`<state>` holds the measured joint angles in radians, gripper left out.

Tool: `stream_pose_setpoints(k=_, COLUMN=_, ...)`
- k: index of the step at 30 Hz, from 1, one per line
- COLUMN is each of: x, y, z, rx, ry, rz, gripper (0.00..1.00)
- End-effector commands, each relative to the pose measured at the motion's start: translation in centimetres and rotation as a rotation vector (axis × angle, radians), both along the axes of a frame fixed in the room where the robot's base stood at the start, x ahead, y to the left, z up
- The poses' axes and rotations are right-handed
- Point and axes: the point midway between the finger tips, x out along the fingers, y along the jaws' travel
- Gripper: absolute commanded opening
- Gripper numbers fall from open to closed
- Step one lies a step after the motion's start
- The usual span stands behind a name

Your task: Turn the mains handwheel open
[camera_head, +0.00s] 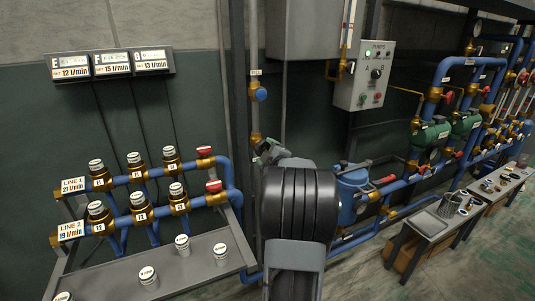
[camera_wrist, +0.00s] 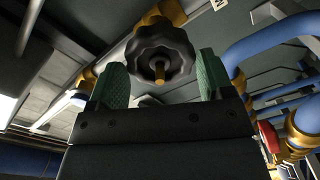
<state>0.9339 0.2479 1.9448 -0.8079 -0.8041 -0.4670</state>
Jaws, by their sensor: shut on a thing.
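The mains handwheel (camera_wrist: 162,46) is a dark, lobed wheel with a brass stem end at its centre, seen in the wrist view. It sits between the two green-padded fingers of my gripper (camera_wrist: 160,72), which is shut on it. A brass fitting and pipe show behind the wheel. In the head view my gripper (camera_head: 268,150) is at the vertical wall pipe (camera_head: 255,115), by a brass fitting. There the wheel cannot be made out behind my gripper and arm. How far the wheel is turned cannot be told.
A blue round knob (camera_head: 261,94) is higher on the same pipe. Two blue pipe lines with brass valves (camera_head: 135,215) stand left, behind a grey bench (camera_head: 205,275). A blue vessel (camera_head: 352,190) stands close to the right. A control box (camera_head: 363,75) hangs above.

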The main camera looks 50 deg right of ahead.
Motion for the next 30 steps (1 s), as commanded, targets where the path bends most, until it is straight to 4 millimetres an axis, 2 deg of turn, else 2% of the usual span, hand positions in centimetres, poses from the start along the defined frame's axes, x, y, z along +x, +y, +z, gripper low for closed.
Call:
stream_pose_setpoints(k=23, x=-0.04, y=-0.07, z=-0.19, rx=-0.067, ry=0.028, rz=-0.003, gripper=0.46)
stream_pose_setpoints(k=24, x=-0.04, y=-0.08, z=-0.02, rx=-0.064, ry=0.028, rz=-0.003, gripper=0.78)
stream_pose_setpoints(k=29, x=0.01, y=-0.01, z=0.00, rx=-0.065, ry=0.027, rz=-0.001, gripper=0.93)
stream_pose_setpoints(k=30, x=0.02, y=0.00, z=0.00, rx=-0.064, ry=0.028, rz=0.000, gripper=0.94)
